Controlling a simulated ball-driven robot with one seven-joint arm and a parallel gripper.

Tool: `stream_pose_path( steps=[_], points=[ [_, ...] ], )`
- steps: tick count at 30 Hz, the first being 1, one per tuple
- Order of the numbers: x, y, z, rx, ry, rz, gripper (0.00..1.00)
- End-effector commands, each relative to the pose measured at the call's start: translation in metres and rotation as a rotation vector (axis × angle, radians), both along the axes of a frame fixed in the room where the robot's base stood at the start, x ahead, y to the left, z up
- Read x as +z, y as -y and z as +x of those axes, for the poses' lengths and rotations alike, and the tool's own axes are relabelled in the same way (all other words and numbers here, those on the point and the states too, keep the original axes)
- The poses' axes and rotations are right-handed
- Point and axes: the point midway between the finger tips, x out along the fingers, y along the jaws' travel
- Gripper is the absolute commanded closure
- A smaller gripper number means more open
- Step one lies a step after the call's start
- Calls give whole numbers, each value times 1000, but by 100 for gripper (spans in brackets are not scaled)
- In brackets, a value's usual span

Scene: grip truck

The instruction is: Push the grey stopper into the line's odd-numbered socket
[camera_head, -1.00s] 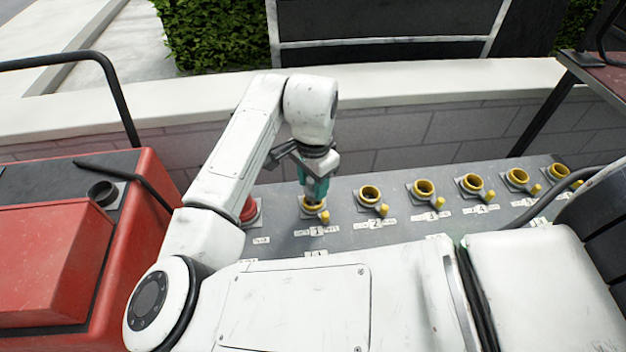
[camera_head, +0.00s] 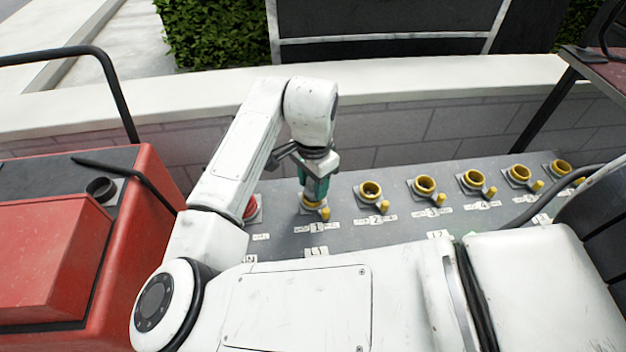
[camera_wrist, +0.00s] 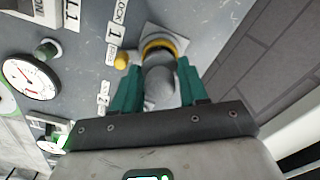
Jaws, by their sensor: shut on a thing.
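My gripper (camera_head: 314,193) has teal fingers and is shut on the grey stopper (camera_wrist: 160,86), which shows between the fingers in the wrist view. The gripper points down at the leftmost yellow socket (camera_head: 311,206), labelled 1. In the wrist view this socket's yellow ring (camera_wrist: 161,46) lies right at the far end of the stopper. I cannot tell how far the stopper sits inside the ring. In the head view the fingers hide the stopper. Sockets 2 (camera_head: 370,189), 3 (camera_head: 425,185) and 4 (camera_head: 473,179) stand to the right.
A red button (camera_head: 250,207) stands just left of socket 1. More yellow sockets (camera_head: 520,173) continue right along the grey panel (camera_head: 345,240). A round gauge (camera_wrist: 30,80) shows in the wrist view. A low wall (camera_head: 420,135) runs behind, and a red housing (camera_head: 60,250) is at left.

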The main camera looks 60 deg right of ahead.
Motion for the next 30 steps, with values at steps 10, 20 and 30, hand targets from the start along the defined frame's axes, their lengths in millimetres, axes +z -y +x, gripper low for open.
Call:
stream_pose_path(
  steps=[10,20,30],
  points=[
    [-6,0,0,1,-1,0,87],
    [-12,0,0,1,0,0,87],
    [-15,0,0,1,0,0,50]
  ],
)
